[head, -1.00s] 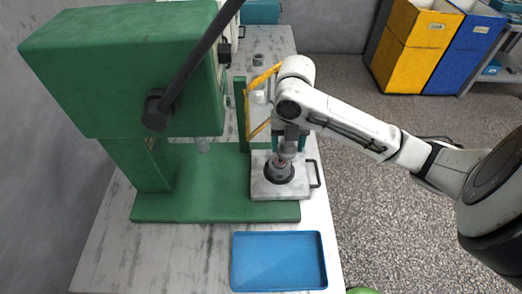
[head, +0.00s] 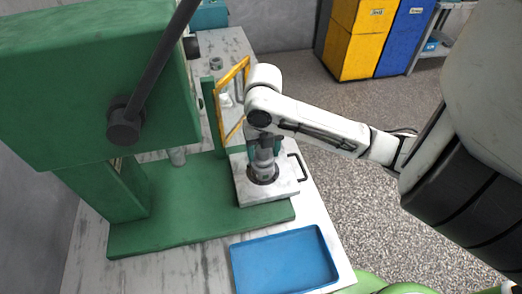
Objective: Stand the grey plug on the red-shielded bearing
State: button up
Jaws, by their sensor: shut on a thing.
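My gripper (head: 264,145) points down over the pale square plate (head: 284,187) on the green press base. It is shut on the grey plug (head: 264,159), a small grey cylinder. The plug is right over the dark round seat (head: 263,180) in the middle of the plate. The bearing's red shield is hidden behind the plug and gripper. I cannot tell whether the plug touches the bearing or hovers just above it.
The green press (head: 95,90) with its dark lever (head: 150,90) stands on the left. A yellow-framed guard (head: 233,98) stands close behind my gripper. An empty blue tray (head: 284,262) lies in front. A small grey ring-shaped part (head: 216,63) sits at the back.

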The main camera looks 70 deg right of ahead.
jog(key=shift+f, duration=0.2)
jog(key=o, duration=1.5)
jog(key=shift+r, duration=0.1)
notch_tip(320, 180, up, 12)
jog(key=shift+r+p, duration=0.1)
jog(key=shift+p, duration=0.35)
